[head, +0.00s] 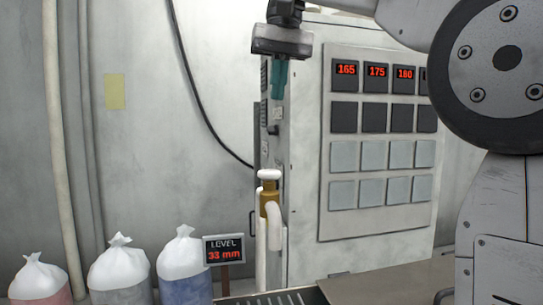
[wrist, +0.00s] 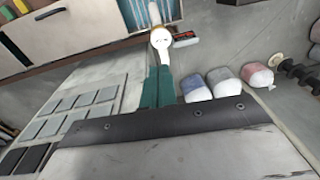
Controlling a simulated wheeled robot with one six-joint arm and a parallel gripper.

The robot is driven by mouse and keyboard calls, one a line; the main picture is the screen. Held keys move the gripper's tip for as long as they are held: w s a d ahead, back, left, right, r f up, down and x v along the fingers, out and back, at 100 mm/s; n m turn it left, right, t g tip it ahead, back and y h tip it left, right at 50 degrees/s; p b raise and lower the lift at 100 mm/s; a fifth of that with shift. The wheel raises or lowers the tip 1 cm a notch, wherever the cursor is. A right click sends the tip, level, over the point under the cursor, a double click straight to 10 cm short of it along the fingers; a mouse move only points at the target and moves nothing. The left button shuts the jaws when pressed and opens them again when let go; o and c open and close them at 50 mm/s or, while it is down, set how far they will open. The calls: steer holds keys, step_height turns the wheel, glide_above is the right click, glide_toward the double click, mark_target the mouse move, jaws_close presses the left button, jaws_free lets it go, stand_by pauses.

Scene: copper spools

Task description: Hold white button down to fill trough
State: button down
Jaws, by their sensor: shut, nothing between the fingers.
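The white button (head: 269,174) is a round cap on top of a brass valve (head: 270,194) with a white spout pipe (head: 274,228). My gripper (head: 280,96) has teal fingers, shut and empty, pointing down. It hangs well above the button and slightly to its right in the head view, apart from it. In the wrist view the shut fingertips (wrist: 160,68) lie just below the button (wrist: 161,38) in the picture. A level display (head: 223,249) reads 33 mm in red. The trough is not clearly visible; only a dark slatted edge (head: 275,299) shows beneath the pipe.
A grey cabinet panel (head: 380,145) with square buttons and red readouts stands right of the valve. Several tied bags, including a blue one (head: 184,290), stand at the lower left. A black cable (head: 195,90) hangs on the wall. The space between gripper and button looks clear.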

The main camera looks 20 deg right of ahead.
mark_target(272, 171)
stand_by(0.3)
steer(key=f, duration=0.9)
steer(key=w+a+f, duration=0.1)
steer(key=f, duration=0.4)
steer(key=shift+s+f, duration=0.1)
steer(key=shift+f, duration=0.95)
stand_by(5.2)
